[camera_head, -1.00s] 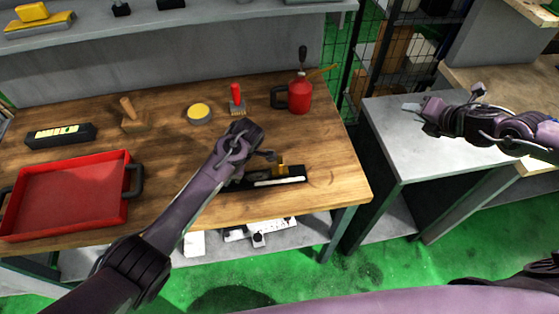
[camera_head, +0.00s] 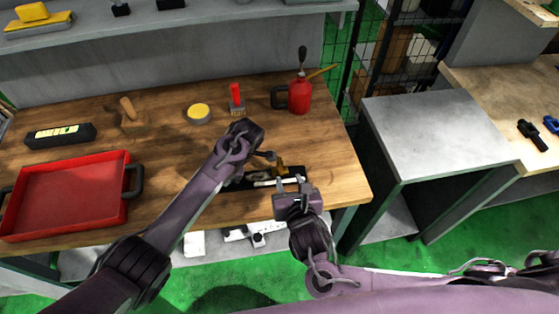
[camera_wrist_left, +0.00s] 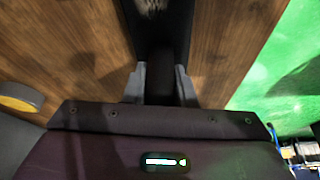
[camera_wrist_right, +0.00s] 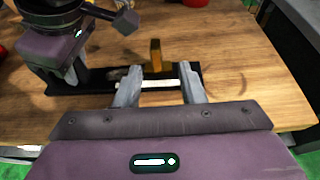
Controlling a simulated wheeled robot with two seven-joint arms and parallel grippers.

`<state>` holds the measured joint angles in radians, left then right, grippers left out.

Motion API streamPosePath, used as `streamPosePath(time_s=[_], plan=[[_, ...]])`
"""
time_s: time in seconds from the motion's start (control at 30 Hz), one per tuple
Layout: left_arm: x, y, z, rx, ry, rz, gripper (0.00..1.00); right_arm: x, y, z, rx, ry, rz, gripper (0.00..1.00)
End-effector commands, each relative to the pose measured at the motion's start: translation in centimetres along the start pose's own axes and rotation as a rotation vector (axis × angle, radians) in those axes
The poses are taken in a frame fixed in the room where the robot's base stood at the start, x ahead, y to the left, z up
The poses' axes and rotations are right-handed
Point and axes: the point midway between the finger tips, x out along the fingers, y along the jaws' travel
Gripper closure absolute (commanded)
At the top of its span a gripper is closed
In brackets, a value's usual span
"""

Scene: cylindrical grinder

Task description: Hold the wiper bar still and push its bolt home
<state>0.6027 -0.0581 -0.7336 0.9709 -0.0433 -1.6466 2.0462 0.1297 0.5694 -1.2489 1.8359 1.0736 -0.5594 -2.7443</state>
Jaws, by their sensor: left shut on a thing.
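The wiper bar (camera_head: 319,172) is a long black bar lying along the front of the wooden bench, with a pale strip on its near side. It also shows in the right wrist view (camera_wrist_right: 66,88). A brass-coloured piece (camera_wrist_right: 155,55) stands upright at the bar; I cannot tell whether it is the bolt. My left gripper (camera_wrist_left: 160,84) is shut on the black bar; my arm partly hides this in the head view. My right gripper (camera_head: 290,182) is open in front of the bar, its fingers pointing at the brass piece, with nothing held.
A red tray (camera_head: 70,194) stands at the left of the bench. Bare wood lies right of the bar.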

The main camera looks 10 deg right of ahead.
Motion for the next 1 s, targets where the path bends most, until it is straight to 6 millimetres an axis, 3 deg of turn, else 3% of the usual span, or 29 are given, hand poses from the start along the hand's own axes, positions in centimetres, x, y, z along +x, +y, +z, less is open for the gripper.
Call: streamPosePath(time_s=[0.17,0.7,1.0], plan=[[0.1,0.0,0.0,0.000,0.000,-0.001,1.00,0.1,0.9,-0.3,-0.018,0.015,-0.010,0.64],[0.0,0.0,0.0,-0.001,0.000,-0.001,1.00,9.6,0.8,-0.5,-0.019,0.013,-0.010,0.64],[0.0,0.0,0.0,0.000,0.000,-0.001,1.00,11.4,0.8,-0.5,-0.017,0.015,-0.008,0.64]])
